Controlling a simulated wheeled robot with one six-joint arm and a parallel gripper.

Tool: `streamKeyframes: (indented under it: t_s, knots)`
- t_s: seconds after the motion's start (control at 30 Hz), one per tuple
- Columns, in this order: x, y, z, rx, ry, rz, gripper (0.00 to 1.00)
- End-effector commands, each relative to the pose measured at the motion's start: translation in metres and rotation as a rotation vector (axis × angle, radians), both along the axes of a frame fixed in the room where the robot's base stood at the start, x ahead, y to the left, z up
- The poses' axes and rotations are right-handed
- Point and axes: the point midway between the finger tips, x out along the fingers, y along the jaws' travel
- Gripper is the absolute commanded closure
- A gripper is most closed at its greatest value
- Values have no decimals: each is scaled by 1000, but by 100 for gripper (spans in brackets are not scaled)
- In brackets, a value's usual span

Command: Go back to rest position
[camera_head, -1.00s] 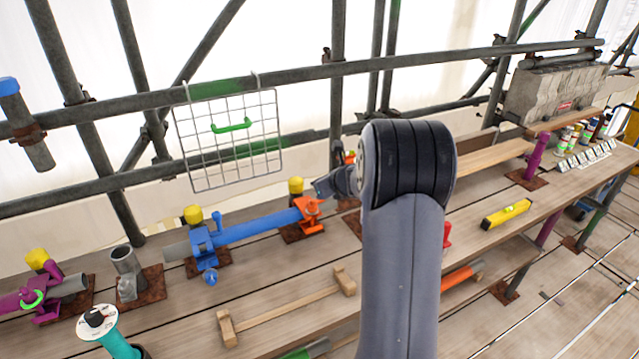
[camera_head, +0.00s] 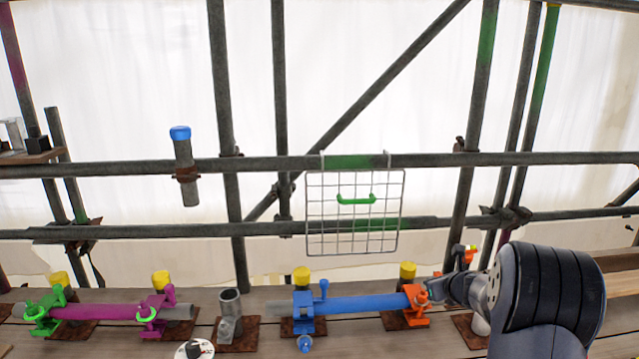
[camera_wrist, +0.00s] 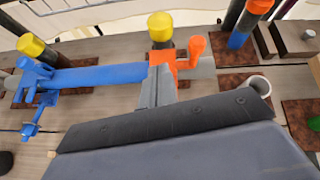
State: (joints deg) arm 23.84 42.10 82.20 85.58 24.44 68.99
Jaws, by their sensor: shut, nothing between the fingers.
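My gripper (camera_head: 451,288) is at the right in the head view, beside the orange clamp (camera_head: 416,304) at the right end of the blue tube (camera_head: 355,304). In the wrist view my gripper (camera_wrist: 158,84) points toward the orange clamp (camera_wrist: 172,66), overlapping it in the picture; I cannot tell if they touch. Its fingers are together with nothing seen between them. The blue tube (camera_wrist: 98,77) runs left to a blue clamp (camera_wrist: 32,80).
A wire grid (camera_head: 345,215) with a green handle hangs from a scaffold rail (camera_head: 430,160). A magenta tube (camera_head: 100,312) in clamps and an upright grey pipe socket (camera_head: 230,305) stand left on the planks. Yellow-capped posts (camera_head: 301,276) stand behind the tubes.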

Motion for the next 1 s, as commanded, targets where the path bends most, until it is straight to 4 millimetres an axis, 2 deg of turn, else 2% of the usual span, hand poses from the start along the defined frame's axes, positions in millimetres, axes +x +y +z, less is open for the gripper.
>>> streamKeyframes:
  t_s: [0.03,0.1,0.3,0.77,1.0]
  knots:
    - [2,0,-12,0,0,0,100]
    - [4,1,-19,0,-1,-1,100]
    - [9,1,-30,-2,-4,-2,100]
    - [10,2,-32,-2,-4,-2,100]
    - [7,14,-26,-12,-2,19,100]
